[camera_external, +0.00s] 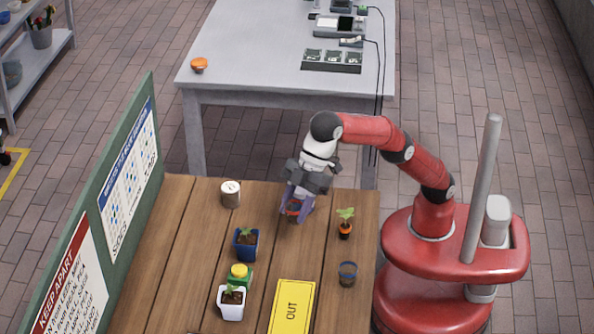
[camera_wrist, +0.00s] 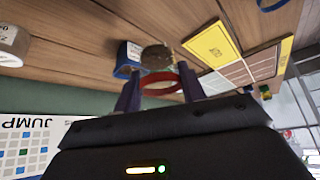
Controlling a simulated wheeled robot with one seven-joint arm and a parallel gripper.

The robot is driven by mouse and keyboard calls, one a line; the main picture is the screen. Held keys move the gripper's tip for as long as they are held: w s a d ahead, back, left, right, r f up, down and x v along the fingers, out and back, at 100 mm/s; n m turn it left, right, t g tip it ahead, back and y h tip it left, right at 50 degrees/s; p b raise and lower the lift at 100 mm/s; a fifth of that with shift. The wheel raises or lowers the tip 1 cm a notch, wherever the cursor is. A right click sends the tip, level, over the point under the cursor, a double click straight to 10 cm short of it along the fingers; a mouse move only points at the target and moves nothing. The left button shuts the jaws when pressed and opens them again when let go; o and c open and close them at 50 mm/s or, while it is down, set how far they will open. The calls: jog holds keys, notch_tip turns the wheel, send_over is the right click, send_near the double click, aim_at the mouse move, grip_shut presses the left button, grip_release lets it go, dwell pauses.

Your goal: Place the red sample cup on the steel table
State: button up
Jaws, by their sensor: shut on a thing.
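My gripper (camera_external: 299,212) is shut on the red sample cup (camera_external: 293,208), low over the wooden table; whether the cup touches the wood I cannot tell. In the wrist view the cup's red rim (camera_wrist: 160,76) shows between the two purple fingers of my gripper (camera_wrist: 160,88). Most of the cup is hidden by the fingers. The grey steel table (camera_external: 250,45) stands beyond the wooden one, across a narrow gap. An orange object (camera_external: 199,65) sits near its front left corner.
The wooden table (camera_external: 195,235) holds a pale can (camera_external: 230,194), a blue pot (camera_external: 246,244), a white pot (camera_external: 231,302), a small orange pot (camera_external: 345,228), a dark blue cup (camera_external: 347,273) and a yellow OUT sheet (camera_external: 293,305). A green board (camera_external: 100,215) stands along the left. Devices (camera_external: 332,60) occupy the steel table's right; its middle is clear.

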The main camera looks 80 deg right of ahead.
jog(key=shift+f, duration=4.75)
jog(key=shift+b, duration=0.3)
jog(key=shift+f, duration=0.2)
jog(key=o, duration=1)
jog(key=shift+c, duration=0.2)
jog(key=shift+f+b, duration=0.2)
jog(key=shift+b, duration=0.35)
jog(key=p+v, duration=0.1)
jog(key=v, duration=0.6)
jog(key=shift+a+r, duration=0.25)
jog(key=shift+r, duration=0.05)
jog(key=shift+o, duration=0.5)
jog(key=shift+s+d+r, duration=0.1)
jog(key=shift+d+r, duration=0.15)
jog(key=shift+r, duration=0.15)
